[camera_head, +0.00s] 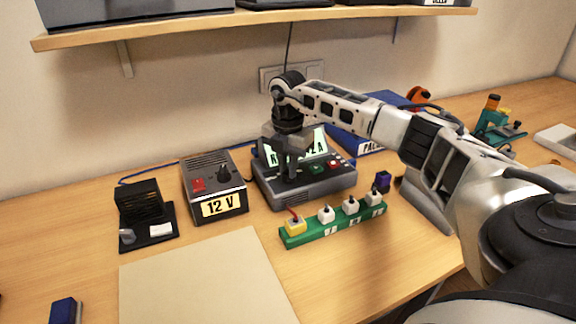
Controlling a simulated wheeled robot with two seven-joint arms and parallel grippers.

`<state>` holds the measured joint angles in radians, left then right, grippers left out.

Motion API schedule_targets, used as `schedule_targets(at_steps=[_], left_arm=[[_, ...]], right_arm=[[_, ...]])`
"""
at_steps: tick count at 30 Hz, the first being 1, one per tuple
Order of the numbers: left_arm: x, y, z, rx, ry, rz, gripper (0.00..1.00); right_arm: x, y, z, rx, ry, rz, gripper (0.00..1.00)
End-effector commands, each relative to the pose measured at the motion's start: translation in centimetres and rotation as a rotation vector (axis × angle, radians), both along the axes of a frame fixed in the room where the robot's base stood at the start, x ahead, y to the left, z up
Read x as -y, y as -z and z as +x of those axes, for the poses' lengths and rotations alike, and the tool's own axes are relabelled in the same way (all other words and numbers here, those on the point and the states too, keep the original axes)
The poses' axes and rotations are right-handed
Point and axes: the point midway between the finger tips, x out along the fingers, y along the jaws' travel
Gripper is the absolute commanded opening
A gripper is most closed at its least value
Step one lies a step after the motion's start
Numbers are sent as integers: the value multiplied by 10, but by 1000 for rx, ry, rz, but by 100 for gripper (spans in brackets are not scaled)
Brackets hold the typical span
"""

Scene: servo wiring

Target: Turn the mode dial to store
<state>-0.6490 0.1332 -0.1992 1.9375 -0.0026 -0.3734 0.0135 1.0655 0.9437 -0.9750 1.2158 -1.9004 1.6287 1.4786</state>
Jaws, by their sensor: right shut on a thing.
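A grey console (330,184) with a lit pale green screen (312,145) stands at the back middle of the table. The screen's lettering is partly covered by my right gripper. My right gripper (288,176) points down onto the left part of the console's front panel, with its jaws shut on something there. That thing, probably the mode dial, is hidden by the fingers, so its setting cannot be read. A green button (316,168) and a red button (333,163) show to the right of the fingers. My left gripper is out of view.
A 12 V supply box (213,184) with a black knob stands left of the console, beside a black module (146,212). A green strip (334,226) with several switches lies in front. A beige mat (205,280) is empty. A wooden shelf (260,22) overhangs the back.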

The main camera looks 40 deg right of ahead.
Motion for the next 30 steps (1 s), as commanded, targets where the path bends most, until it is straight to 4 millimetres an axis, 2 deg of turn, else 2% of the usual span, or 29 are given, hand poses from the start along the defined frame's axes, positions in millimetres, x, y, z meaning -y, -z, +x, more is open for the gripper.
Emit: schedule_targets(at_steps=[20,21,23,24,30], left_arm=[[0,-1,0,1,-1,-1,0],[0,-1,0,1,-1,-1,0],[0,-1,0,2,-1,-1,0],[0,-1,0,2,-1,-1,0],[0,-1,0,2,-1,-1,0]], right_arm=[[2,-2,1,7,72,-3,0],[2,-2,1,7,72,-4,16],[2,-2,1,7,72,-3,33],[2,-2,1,6,71,-4,35],[1,-1,1,3,68,-2,35]])
